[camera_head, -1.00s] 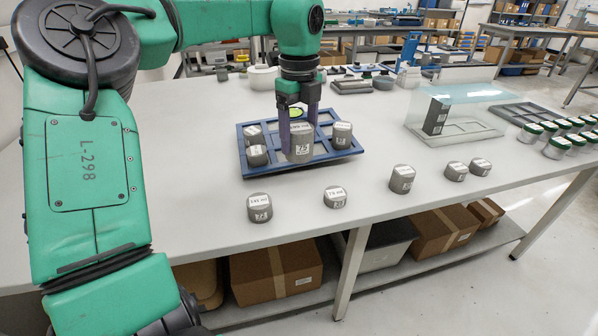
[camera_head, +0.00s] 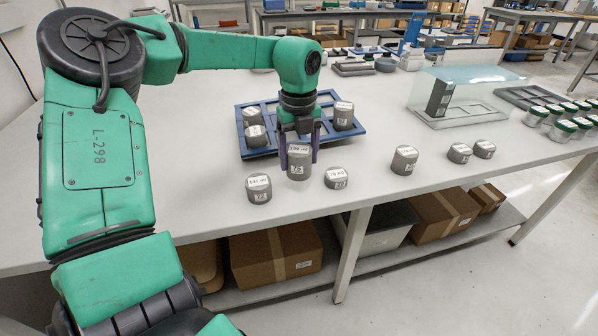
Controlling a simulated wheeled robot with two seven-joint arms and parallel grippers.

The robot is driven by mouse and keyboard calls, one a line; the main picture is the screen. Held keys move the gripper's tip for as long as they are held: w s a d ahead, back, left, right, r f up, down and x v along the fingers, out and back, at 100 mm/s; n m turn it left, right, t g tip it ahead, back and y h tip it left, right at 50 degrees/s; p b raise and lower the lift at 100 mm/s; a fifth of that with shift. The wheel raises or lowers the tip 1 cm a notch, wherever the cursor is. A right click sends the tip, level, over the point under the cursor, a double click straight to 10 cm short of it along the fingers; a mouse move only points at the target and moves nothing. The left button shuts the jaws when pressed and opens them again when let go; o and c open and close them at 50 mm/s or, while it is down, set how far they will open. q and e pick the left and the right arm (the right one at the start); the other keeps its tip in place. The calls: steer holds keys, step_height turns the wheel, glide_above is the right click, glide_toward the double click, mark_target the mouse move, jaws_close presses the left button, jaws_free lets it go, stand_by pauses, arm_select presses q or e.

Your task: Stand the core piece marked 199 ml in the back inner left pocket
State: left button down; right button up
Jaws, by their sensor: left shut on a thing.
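My left gripper (camera_head: 299,158) is shut on a grey cylindrical core piece (camera_head: 298,170) with 75 on its front; its small top label seems to read 199 ml. It is upright, in front of the tray's near edge. I cannot tell whether it touches the table. The blue pocketed tray (camera_head: 357,129) lies behind it, partly hidden by my gripper and arm. In the tray, two grey pieces stand at the left, one behind (camera_head: 252,117) the other (camera_head: 257,136), and a taller piece (camera_head: 343,117) stands at the right. My right gripper is not in view.
Grey pieces flank the held one closely: one left (camera_head: 259,188), one right (camera_head: 336,178). Others stand farther right (camera_head: 404,160) (camera_head: 459,153) (camera_head: 484,149). A clear-topped case (camera_head: 462,95) and green-lidded jars (camera_head: 562,130) are at the right. The table left of the tray is clear.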

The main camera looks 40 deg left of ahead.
mark_target(299, 174)
arm_select(q)
step_height(299, 174, down, 4)
steer(key=shift+f, duration=0.55)
steer(key=shift+c, duration=1.8)
jaws_free()
steer(key=o, duration=0.4)
steer(key=shift+c, duration=0.2)
